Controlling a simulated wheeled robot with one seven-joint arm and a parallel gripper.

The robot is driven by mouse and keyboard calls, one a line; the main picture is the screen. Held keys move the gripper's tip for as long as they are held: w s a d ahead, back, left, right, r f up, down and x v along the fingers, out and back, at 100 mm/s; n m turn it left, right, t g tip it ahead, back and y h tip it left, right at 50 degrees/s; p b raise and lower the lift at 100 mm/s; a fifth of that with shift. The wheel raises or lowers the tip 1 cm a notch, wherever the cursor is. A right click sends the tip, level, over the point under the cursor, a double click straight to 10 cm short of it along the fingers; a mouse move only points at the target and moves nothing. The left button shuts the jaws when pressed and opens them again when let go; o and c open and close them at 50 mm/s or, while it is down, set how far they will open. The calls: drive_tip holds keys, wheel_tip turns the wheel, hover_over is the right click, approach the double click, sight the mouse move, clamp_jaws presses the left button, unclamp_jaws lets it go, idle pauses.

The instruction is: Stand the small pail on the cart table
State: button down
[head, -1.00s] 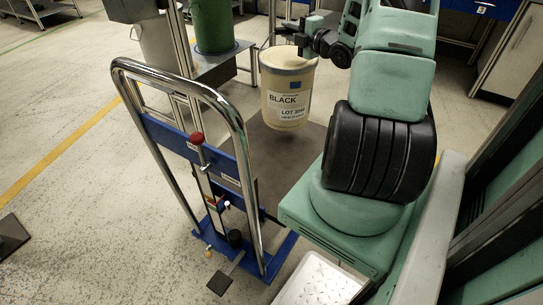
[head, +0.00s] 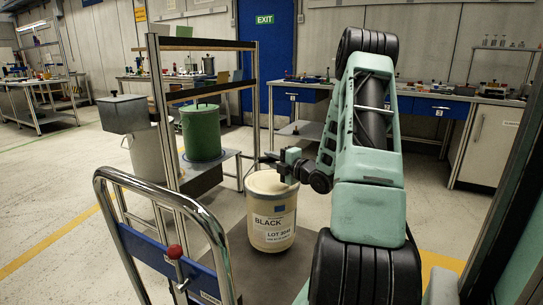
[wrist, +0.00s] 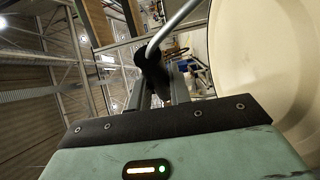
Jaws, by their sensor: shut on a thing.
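The small pail (head: 272,225) is cream, with a label reading BLACK, and is upright. It is over the dark grey cart table (head: 243,275); I cannot tell whether its base touches the table. My gripper (head: 276,162) is at the pail's top, at the end of my arm reaching in from the right. In the wrist view the fingers (wrist: 150,92) are shut around the bail handle (wrist: 172,28) near its black grip. The pail's pale lid (wrist: 270,65) fills the right side of that view. The pail's far side is hidden.
The cart's chrome push handle (head: 150,182) rises at the front left. A green drum (head: 201,132) stands on a low metal stand behind a tall frame, left of the pail. A grey bin (head: 125,112) is beside it. Benches (head: 425,105) line the back wall.

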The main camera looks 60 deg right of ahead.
sight(272, 181)
drive_tip(key=shift+w+f+b, duration=0.1)
drive_tip(key=shift+f+b, duration=0.2)
drive_tip(key=shift+f, duration=1.5)
drive_tip(key=c, duration=1.3)
unclamp_jaws()
drive_tip(key=shift+f, duration=0.15)
drive_tip(key=shift+r, duration=0.3)
drive_tip(key=s, duration=0.4)
drive_tip(key=s+a, duration=0.1)
drive_tip(key=s, duration=0.3)
drive_tip(key=s+a, duration=0.1)
drive_tip(key=s, duration=0.3)
drive_tip(key=shift+s+f, duration=0.1)
